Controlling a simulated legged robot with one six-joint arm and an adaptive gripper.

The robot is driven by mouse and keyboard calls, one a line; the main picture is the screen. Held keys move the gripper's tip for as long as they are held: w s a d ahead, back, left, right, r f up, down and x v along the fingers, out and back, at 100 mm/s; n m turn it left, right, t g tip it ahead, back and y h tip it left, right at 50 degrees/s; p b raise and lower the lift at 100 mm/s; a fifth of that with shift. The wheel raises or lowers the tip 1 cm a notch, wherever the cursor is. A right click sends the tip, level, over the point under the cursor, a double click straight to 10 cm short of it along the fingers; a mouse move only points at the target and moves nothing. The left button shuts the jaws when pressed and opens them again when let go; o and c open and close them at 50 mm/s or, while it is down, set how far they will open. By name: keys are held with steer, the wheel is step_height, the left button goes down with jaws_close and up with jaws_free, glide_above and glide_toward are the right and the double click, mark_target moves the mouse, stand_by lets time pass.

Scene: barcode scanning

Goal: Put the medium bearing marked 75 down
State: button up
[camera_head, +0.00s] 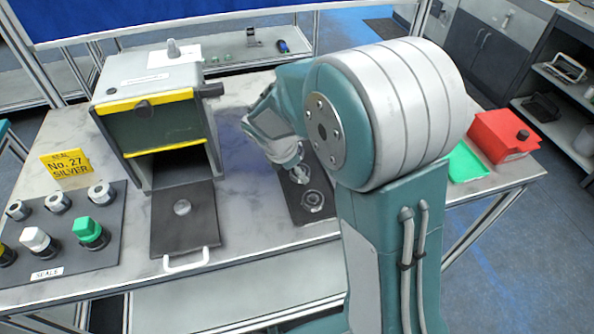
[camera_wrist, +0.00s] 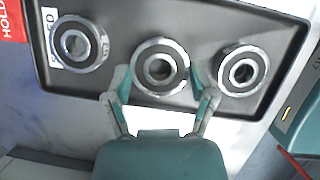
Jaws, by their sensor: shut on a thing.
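My gripper (camera_wrist: 160,82) has one finger on each side of the middle bearing (camera_wrist: 176,80), a metal ring with a dark face, and is shut on it. The bearing is over a dark tray (camera_wrist: 115,83), between two other bearings. I cannot tell if it touches the tray, and no 75 is legible. In the head view my gripper (camera_head: 298,170) is low over the same dark tray (camera_head: 318,217), partly hidden by my arm.
A left bearing (camera_wrist: 75,62) and a right bearing (camera_wrist: 260,70) flank the held one closely. In the head view stand a yellow-trimmed machine (camera_head: 150,85), a mat of seals (camera_head: 65,262), a green tray (camera_head: 466,165) and a red box (camera_head: 500,138).

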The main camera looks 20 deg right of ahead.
steer(key=shift+d+f, duration=0.3)
steer(key=shift+f, duration=0.15)
steer(key=shift+d, duration=0.35)
steer(key=o, duration=1)
steer(key=shift+a, duration=0.1)
steer(key=shift+o, duration=0.9)
steer(key=shift+a, duration=0.4)
steer(key=shift+d, duration=0.15)
